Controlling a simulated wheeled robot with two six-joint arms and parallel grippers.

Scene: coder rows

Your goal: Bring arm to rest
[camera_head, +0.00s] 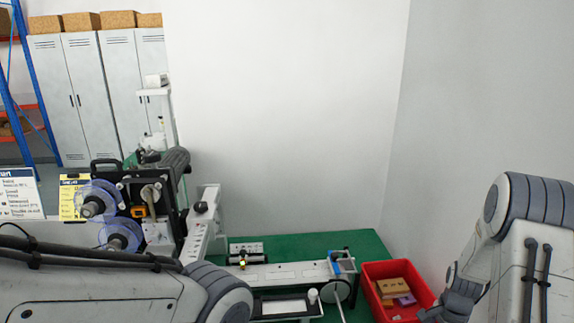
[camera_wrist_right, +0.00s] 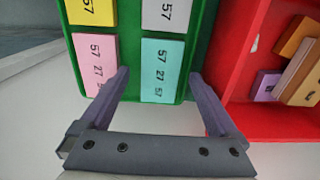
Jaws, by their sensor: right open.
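My right gripper (camera_wrist_right: 158,78) is open in the right wrist view. Its two fingers point at a green tray (camera_wrist_right: 122,20) holding a yellow, a white, a pink (camera_wrist_right: 97,62) and a light blue block (camera_wrist_right: 162,70), all printed with numbers. The light blue block appears between the fingertips; whether the fingers touch it I cannot tell. In the head view my right arm (camera_head: 520,250) is folded at the right edge, and its gripper is not clearly seen. My left arm (camera_head: 110,295) crosses the lower left, with its gripper out of view.
A red bin (camera_head: 372,292) with tan, orange and purple blocks stands beside my right arm; it also shows in the right wrist view (camera_wrist_right: 245,60). A printing machine (camera_head: 155,195) and conveyor (camera_head: 290,273) stand on a green table (camera_head: 300,240). Grey lockers (camera_head: 95,95) are behind.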

